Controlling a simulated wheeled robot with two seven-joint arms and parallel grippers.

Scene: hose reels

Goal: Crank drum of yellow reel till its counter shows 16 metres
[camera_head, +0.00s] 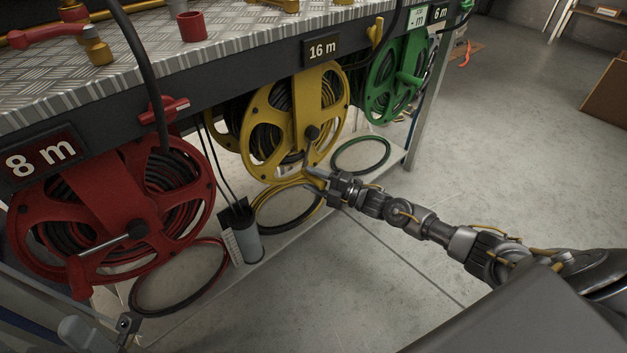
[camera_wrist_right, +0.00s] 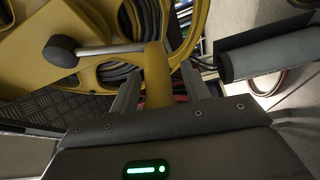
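The yellow reel (camera_head: 262,150) hangs under the bench, with dark hose wound on its drum. The plate above it (camera_head: 322,49) reads "16 m". Its crank arm runs down from the dark hub knob (camera_head: 311,132). My right gripper (camera_head: 318,180) is at the lower end of this crank. In the right wrist view the yellow crank handle (camera_wrist_right: 157,75) stands between the two fingers of the right gripper (camera_wrist_right: 160,88). A narrow gap shows on each side, so the fingers look open around it.
A red reel (camera_head: 112,205) with an "8 m" plate (camera_head: 40,157) is at left. A grey cylinder (camera_head: 246,243) and hose loops lie below.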

